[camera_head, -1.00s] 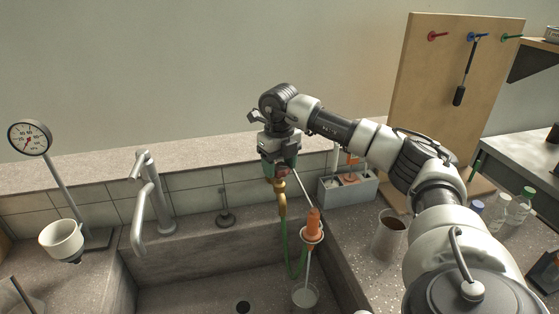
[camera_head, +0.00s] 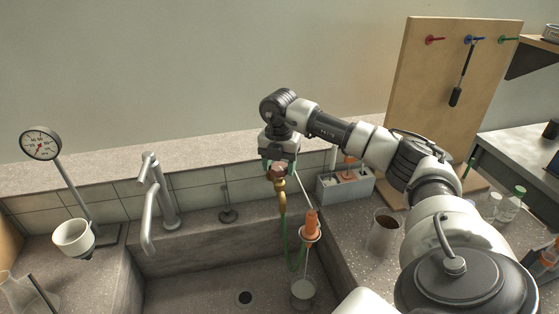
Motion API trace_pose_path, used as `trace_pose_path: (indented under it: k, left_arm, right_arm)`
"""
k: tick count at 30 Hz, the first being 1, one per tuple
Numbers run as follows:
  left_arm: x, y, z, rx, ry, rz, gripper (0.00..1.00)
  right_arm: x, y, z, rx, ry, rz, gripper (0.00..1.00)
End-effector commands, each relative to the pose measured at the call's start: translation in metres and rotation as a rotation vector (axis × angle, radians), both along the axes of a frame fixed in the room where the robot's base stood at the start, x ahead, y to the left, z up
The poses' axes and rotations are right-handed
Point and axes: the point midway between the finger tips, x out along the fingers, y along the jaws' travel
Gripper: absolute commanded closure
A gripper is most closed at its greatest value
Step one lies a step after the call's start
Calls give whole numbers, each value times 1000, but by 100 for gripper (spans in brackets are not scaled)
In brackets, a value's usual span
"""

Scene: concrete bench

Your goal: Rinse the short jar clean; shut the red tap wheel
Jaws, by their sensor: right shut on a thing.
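My right gripper (camera_head: 279,167) is above the back right of the sink, pointing down. Its green-tipped fingers are shut on the red tap wheel (camera_head: 279,171), which sits on top of a brass tap (camera_head: 282,195). The fingers hide part of the wheel. A green hose runs down from the tap to an orange nozzle (camera_head: 311,223) in a ring. The short jar (camera_head: 303,291), clear glass, stands in the sink below the nozzle. A thin pale streak shows between nozzle and jar. I cannot tell how clean the jar is. My left gripper is out of view.
A grey tap (camera_head: 154,205) stands behind the sink (camera_head: 205,258). A gauge (camera_head: 41,144) and white funnel cup (camera_head: 73,237) are at left. A grey rack (camera_head: 345,187), a beaker of brown liquid (camera_head: 384,234) and bottles (camera_head: 509,205) stand at right, near my arm.

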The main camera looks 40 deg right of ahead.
Motion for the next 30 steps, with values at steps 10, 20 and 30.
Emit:
trace_pose_path:
  k: [10, 20, 30]
  left_arm:
    - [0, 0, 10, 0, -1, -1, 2]
    - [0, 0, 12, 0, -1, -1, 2]
    - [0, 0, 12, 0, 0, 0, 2]
  right_arm:
    - [1, -1, 2, -1, -4, -195, 67]
    - [1, -1, 1, -2, -4, -253, 67]
    - [1, -1, 1, -2, -4, -255, 67]
